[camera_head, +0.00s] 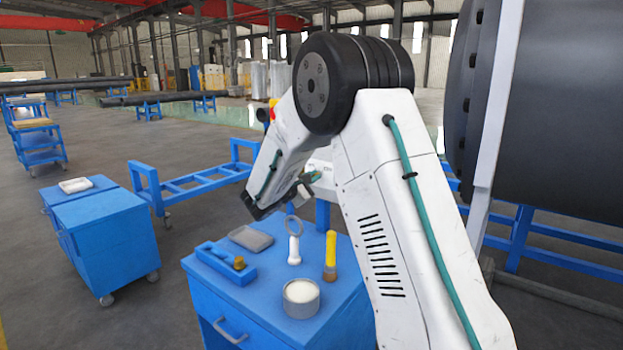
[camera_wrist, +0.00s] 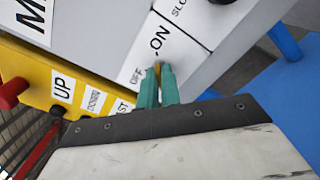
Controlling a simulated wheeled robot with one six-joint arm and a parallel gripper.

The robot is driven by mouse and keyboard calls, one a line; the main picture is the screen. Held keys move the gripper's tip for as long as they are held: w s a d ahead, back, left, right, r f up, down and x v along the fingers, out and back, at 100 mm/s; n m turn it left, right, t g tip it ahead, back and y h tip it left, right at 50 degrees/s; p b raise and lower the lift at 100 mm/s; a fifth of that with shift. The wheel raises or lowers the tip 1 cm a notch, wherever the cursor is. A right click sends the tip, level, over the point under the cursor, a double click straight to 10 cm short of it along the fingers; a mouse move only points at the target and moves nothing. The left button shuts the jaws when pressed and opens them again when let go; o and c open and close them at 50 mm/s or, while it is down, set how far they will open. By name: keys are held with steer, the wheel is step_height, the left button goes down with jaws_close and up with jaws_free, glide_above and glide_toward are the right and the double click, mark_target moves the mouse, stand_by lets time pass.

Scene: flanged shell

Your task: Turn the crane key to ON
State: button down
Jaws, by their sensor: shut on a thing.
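In the wrist view my gripper (camera_wrist: 158,82) has its teal fingers close together against a grey control panel (camera_wrist: 108,35). They are shut on the crane key (camera_wrist: 157,67), of which only a small yellowish sliver shows at the fingertips. A white label plate (camera_wrist: 178,55) there reads OFF just left of the fingertips and ON above them. The fingers hide most of the key, so I cannot tell its exact angle. In the head view my arm hides most of the panel and the fingers.
A yellow panel (camera_wrist: 35,55) with an UP label and a red button (camera_wrist: 12,93) is at the wrist view's left. In the head view a blue cart (camera_head: 235,300) carries a magnifier (camera_head: 294,248), a yellow-handled tool (camera_head: 331,250) and a round tin (camera_head: 301,308). A large dark shell (camera_head: 570,110) stands right.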

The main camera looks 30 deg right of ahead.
stand_by(0.4)
steer(key=c, duration=1.6)
jaws_free()
steer(key=shift+a, duration=0.15)
steer(key=v, duration=0.7)
steer(key=shift+s+a, duration=0.1)
steer(key=shift+a, duration=0.2)
